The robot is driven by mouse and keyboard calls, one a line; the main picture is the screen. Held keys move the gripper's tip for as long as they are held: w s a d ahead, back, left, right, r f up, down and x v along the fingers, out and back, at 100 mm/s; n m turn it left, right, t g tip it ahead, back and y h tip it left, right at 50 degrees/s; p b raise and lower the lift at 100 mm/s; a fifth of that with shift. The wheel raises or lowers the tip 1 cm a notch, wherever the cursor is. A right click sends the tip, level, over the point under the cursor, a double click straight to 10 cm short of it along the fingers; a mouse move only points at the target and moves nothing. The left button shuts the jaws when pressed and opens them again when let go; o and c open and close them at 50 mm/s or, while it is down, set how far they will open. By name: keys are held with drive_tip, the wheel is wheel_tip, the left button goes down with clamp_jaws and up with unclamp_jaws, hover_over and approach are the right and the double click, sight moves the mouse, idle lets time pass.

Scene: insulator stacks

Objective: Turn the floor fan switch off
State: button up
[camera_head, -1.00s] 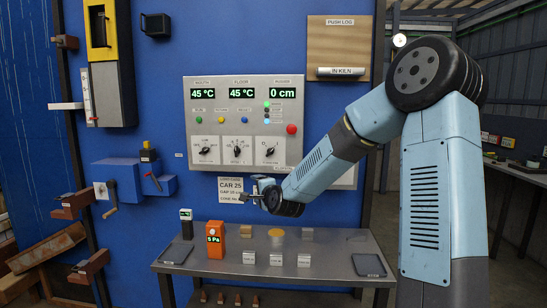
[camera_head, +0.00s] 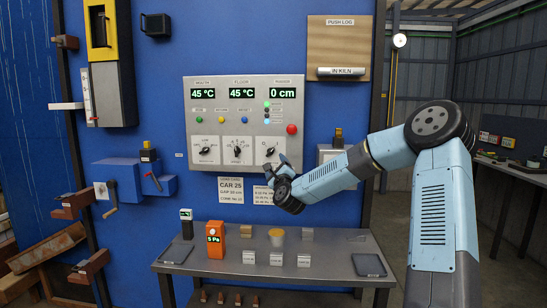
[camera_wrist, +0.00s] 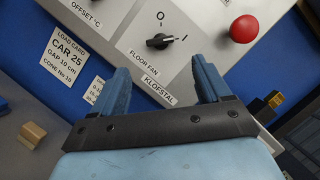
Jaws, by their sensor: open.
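The floor fan switch (camera_wrist: 159,41) is a black rotary knob on a grey plate marked "FLOOR FAN" with O and I positions. In the wrist view its pointer end lies toward the right, near the I mark. In the head view the knob (camera_head: 269,151) sits at the lower right of the grey control panel (camera_head: 215,122). My gripper (camera_wrist: 160,88) is open, its two blue fingers apart and empty below the knob, not touching it. In the head view my gripper (camera_head: 275,170) is just under the panel's lower edge and partly hides that area.
A red button (camera_wrist: 243,29) is right of the knob, and another knob (camera_head: 237,148) is to its left. Paper cards (camera_head: 231,190) hang below the panel. A metal table (camera_head: 320,260) with an orange meter (camera_head: 215,239) and small blocks stands beneath.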

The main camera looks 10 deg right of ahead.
sight(270, 153)
drive_tip(key=x, duration=0.9)
drive_tip(key=shift+w, duration=0.2)
